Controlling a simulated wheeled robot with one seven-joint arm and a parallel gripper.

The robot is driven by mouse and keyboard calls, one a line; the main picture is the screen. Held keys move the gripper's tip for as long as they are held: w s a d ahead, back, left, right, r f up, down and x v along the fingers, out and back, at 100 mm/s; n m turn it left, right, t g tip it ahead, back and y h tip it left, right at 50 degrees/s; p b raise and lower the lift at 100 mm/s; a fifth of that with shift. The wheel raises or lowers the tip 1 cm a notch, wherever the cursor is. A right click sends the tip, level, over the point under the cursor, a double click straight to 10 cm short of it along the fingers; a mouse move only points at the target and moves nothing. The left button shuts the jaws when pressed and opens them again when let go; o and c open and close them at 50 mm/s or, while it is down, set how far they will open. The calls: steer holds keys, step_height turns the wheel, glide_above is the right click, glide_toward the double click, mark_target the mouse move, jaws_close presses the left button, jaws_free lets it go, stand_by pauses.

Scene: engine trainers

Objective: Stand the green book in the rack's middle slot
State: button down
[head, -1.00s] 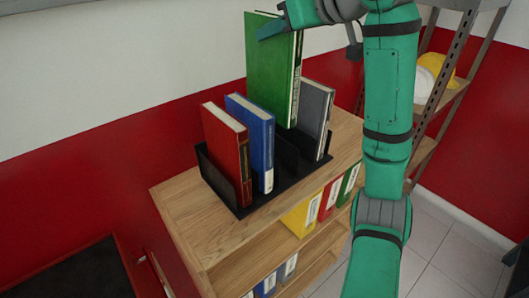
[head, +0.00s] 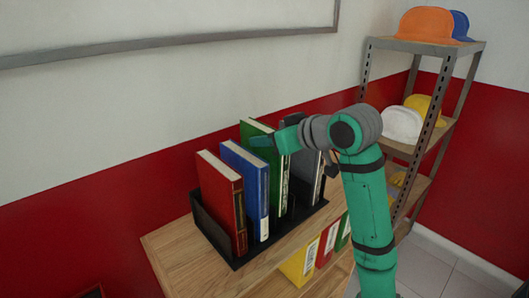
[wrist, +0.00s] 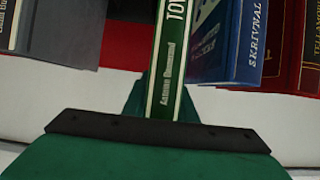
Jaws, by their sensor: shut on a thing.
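The green book (head: 257,130) stands upright in the black rack (head: 285,232), between the blue book (head: 245,185) and the grey book (head: 307,175). In the wrist view the green spine (wrist: 172,60) runs up between the fingers, with the grey book (wrist: 70,30) to the left and the blue book (wrist: 225,45) to the right.
The red book (head: 221,200) fills the rack's left end. The rack sits on a wooden bookcase (head: 180,250) with binders (head: 300,265) below. A metal shelf (head: 425,45) with caps and helmets stands at the right. The bookcase top is free left of the rack.

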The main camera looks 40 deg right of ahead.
mark_target(266, 153)
steer(key=shift+s+f, duration=0.15)
steer(key=shift+f, duration=1.8)
steer(key=c, duration=1.4)
jaws_free()
steer(key=shift+c, duration=0.2)
steer(key=shift+d, duration=0.1)
steer(key=v, duration=1.2)
